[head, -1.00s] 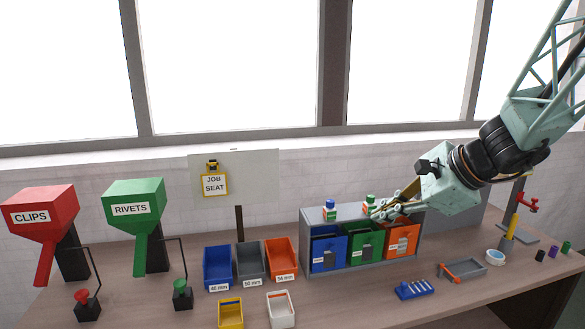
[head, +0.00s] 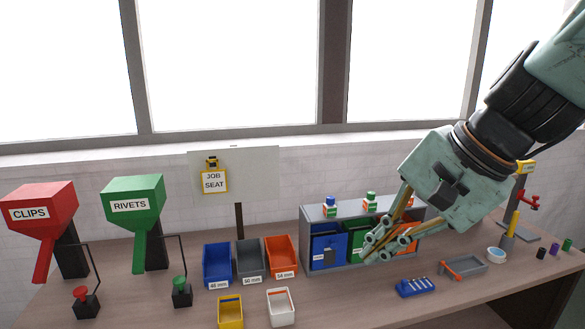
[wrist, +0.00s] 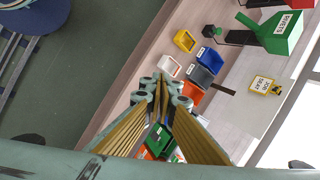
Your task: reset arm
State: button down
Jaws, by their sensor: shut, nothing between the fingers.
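My gripper (head: 380,247) is shut and empty in the head view. It hangs in the air in front of the grey cabinet with the blue, green and orange drawers, hiding part of the green and orange ones. In the wrist view the fingertips (wrist: 162,90) meet, with nothing held between them. The blue drawer (head: 328,246) shows to the left of the fingers. Two small bottles, one blue-capped (head: 329,205) and one green-capped (head: 370,201), stand on the cabinet top (head: 349,211).
Blue (head: 217,266), grey (head: 248,259) and orange (head: 281,257) bins stand left of the cabinet. Yellow (head: 230,311) and white (head: 281,307) bins sit in front. CLIPS (head: 40,215) and RIVETS (head: 132,206) hoppers stand far left. A blue block (head: 416,288) and grey tray (head: 466,264) lie right.

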jog(key=s+d+n+h, duration=0.2)
jog(key=s+d+n, duration=0.1)
jog(key=s, duration=0.7)
jog(key=s+d+f+n+h+b, duration=0.1)
jog(key=s+d+n+h, duration=0.1)
jog(key=s+n, duration=0.4)
jog(key=s+d, duration=0.1)
jog(key=s, duration=0.3)
jog(key=shift+s+d+h, duration=0.2)
jog(key=shift+h, duration=0.1)
